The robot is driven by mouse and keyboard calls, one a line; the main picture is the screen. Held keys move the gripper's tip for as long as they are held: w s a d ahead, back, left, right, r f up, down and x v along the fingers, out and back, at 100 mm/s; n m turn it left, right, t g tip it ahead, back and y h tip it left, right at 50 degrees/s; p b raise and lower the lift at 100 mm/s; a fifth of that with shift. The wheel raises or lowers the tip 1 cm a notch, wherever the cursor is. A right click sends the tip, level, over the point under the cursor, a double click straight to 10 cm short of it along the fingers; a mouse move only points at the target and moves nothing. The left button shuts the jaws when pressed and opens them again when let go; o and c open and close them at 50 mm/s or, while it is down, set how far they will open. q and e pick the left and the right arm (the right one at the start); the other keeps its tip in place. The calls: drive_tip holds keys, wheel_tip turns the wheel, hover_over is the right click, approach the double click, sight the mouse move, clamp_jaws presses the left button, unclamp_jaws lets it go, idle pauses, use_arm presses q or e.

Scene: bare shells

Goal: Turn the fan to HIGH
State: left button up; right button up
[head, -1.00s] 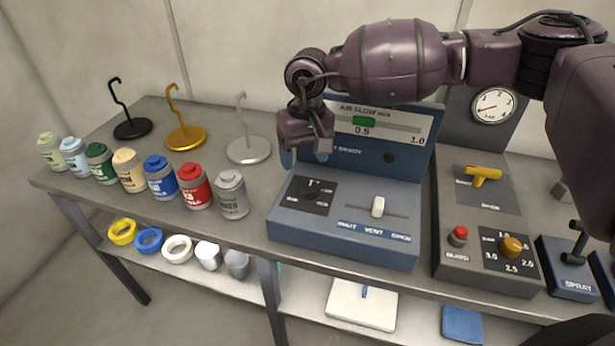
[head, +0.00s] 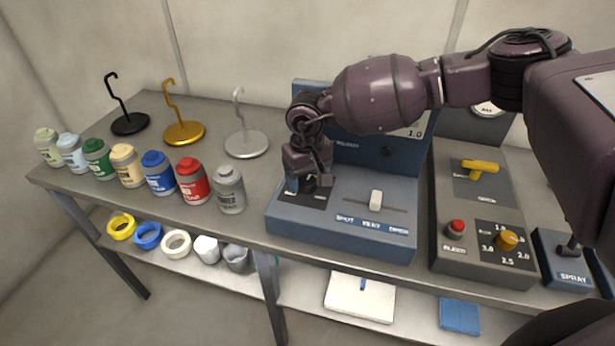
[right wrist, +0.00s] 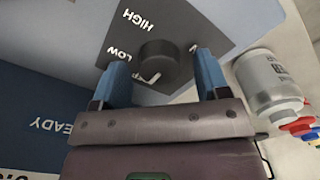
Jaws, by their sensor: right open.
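The fan dial (right wrist: 157,62) is a dark round knob on a black plate in the right wrist view. HIGH is printed on the plate beyond it and LOW to its left. A white mark shows at the knob's near side, but I cannot tell which setting it points to. My right gripper (right wrist: 163,72) is open, with one blue finger on each side of the knob, apparently not closed on it. In the head view the right gripper (head: 308,186) is low over the dial plate (head: 302,200) on the blue console (head: 340,237) and hides most of the dial. My left gripper is not in view.
A white slider (head: 376,200) is right of the dial. A grey console with a red button (head: 456,228), orange knob (head: 507,240) and yellow handle (head: 480,167) stands further right. A grey bottle (head: 229,190) stands close left of the blue console.

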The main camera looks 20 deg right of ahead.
drive_tip(key=shift+f, duration=0.15)
drive_tip(key=c, duration=0.9)
drive_tip(key=shift+c, duration=0.2)
